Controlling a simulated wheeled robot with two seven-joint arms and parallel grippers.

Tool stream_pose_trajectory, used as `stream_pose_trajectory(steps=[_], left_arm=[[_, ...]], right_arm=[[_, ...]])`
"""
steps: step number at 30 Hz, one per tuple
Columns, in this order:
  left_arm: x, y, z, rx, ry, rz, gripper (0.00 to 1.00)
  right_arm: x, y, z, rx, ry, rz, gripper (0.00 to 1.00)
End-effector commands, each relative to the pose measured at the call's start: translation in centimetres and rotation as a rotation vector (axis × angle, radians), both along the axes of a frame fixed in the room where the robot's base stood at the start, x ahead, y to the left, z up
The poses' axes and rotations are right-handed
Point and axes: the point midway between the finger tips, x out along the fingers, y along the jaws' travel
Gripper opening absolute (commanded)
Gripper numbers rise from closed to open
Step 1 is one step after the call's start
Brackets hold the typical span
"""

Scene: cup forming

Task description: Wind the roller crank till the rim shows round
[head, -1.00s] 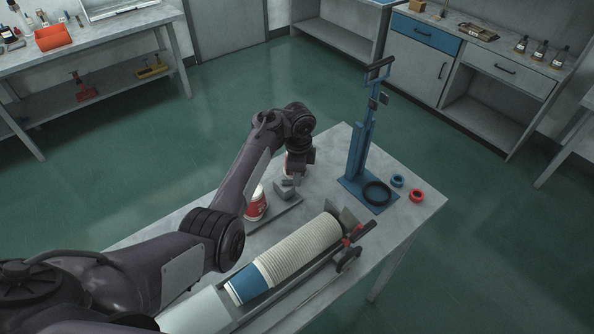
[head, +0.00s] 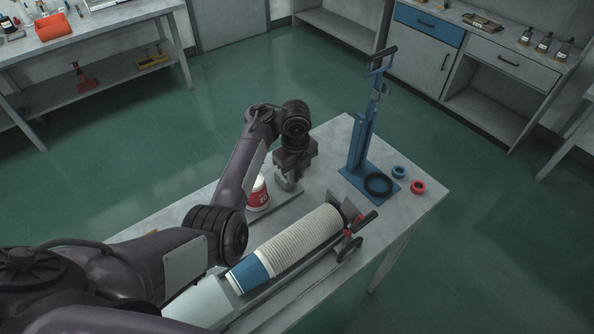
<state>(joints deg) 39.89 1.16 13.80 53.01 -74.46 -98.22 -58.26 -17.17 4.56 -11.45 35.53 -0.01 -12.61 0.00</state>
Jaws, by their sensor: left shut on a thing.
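A red and white paper cup (head: 259,193) lies beside a small grey roller unit (head: 285,184) on a flat base on the table. My left gripper (head: 290,171) is at the roller unit, close right of the cup, and is shut on the roller crank. The crank is hidden behind the gripper and wrist. The cup's rim faces the unit and is hidden, so its shape cannot be told. My right gripper is not in view.
A long stack of white cups (head: 297,240) with a blue end lies in a trough in front. A blue hand press (head: 360,150) stands at the back right, near a blue ring (head: 399,172) and a red ring (head: 418,187).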

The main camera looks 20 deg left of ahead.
Motion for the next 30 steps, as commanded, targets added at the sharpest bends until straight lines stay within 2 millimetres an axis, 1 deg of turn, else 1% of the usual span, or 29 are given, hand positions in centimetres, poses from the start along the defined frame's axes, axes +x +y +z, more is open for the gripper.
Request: stream_pose_trajectory(steps=[7,20,21,24,25,30], left_arm=[[-0.21,0.06,-0.01,-0.001,0.001,-0.054,0.0],[-0.25,0.09,-0.02,0.0,0.001,-0.061,0.0],[-0.25,0.09,-0.03,0.0,0.001,-0.061,0.24],[-0.25,0.09,-0.03,0.0,0.001,-0.061,0.37],[-0.25,0.09,-0.03,0.0,0.001,-0.06,0.41],[-0.24,0.1,-0.02,0.0,0.001,-0.06,0.41]], right_arm=[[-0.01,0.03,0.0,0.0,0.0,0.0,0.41],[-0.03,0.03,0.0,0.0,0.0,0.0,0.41],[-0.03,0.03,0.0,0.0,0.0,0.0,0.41],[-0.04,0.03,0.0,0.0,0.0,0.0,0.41],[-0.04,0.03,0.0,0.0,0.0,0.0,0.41],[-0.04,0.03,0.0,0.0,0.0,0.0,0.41]])
